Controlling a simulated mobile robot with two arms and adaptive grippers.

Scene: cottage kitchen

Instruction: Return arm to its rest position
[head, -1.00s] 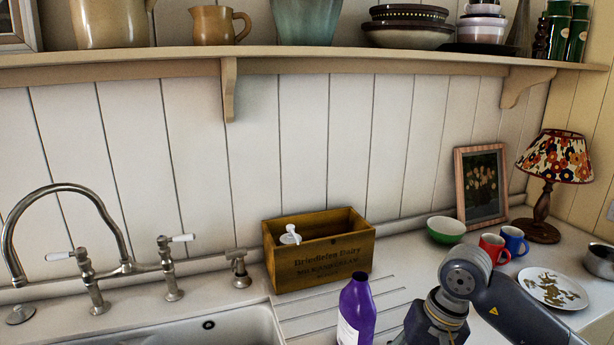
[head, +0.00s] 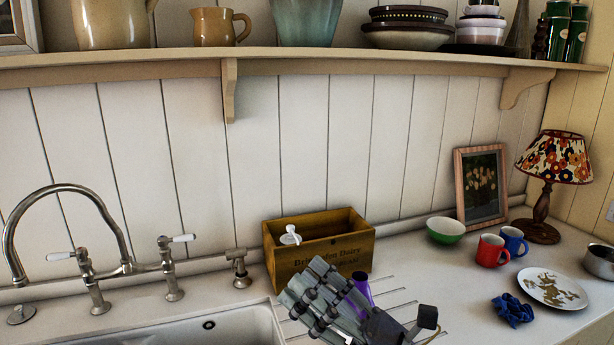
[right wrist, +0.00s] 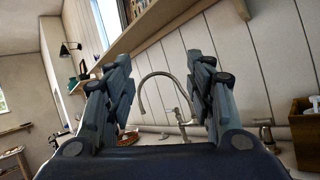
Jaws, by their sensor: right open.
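My right gripper (head: 308,290) is in the lower middle of the head view, in front of the wooden crate and the purple bottle. Its fingers point up and left. In the right wrist view the two fingers (right wrist: 162,75) are spread apart with nothing between them; the curved tap shows in the gap, farther off. The purple bottle (head: 363,288) is mostly hidden behind the gripper, with its top and part of its side showing. My left gripper is in no view.
The wooden crate (head: 282,262) holds a white pump top (head: 290,236). The sink (head: 235,325) and tap (head: 95,195) are left. Right are a green bowl (head: 446,230), red mug (head: 490,251), blue mug (head: 513,240), plate (head: 535,280), crumpled blue cloth (head: 512,311) and lamp (head: 545,190).

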